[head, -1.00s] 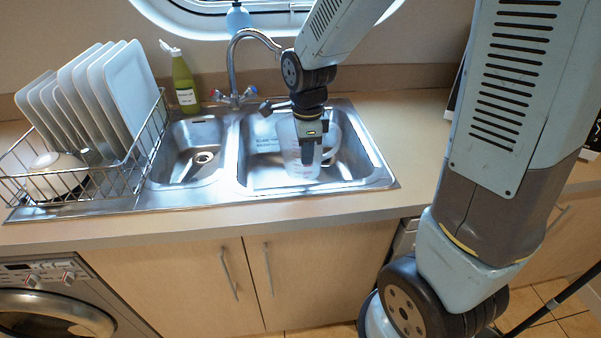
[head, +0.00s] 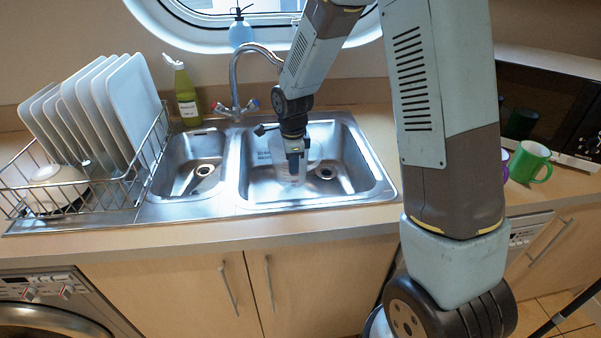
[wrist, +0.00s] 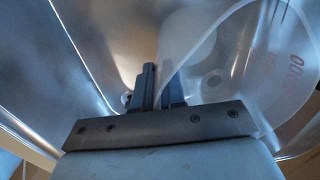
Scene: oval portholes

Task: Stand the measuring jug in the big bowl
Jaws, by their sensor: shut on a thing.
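The measuring jug (wrist: 262,95) is clear plastic with red markings; in the wrist view its wall passes between my fingers and its body opens to the right. My gripper (head: 296,172) is shut on the jug's wall; its fingers also show in the wrist view (wrist: 158,92). In the head view the jug (head: 313,150) is faint and partly hidden behind my gripper. It appears upright inside the big bowl (head: 362,178), the larger right basin of the steel sink. I cannot tell whether its base touches the basin floor.
The small basin (head: 185,178) lies left of the big one. A rack (head: 150,150) of white plates stands further left. A green bottle (head: 186,95), the tap (head: 234,80) and a blue dispenser (head: 240,30) stand behind. A green mug (head: 528,162) and microwave (head: 550,105) are at right.

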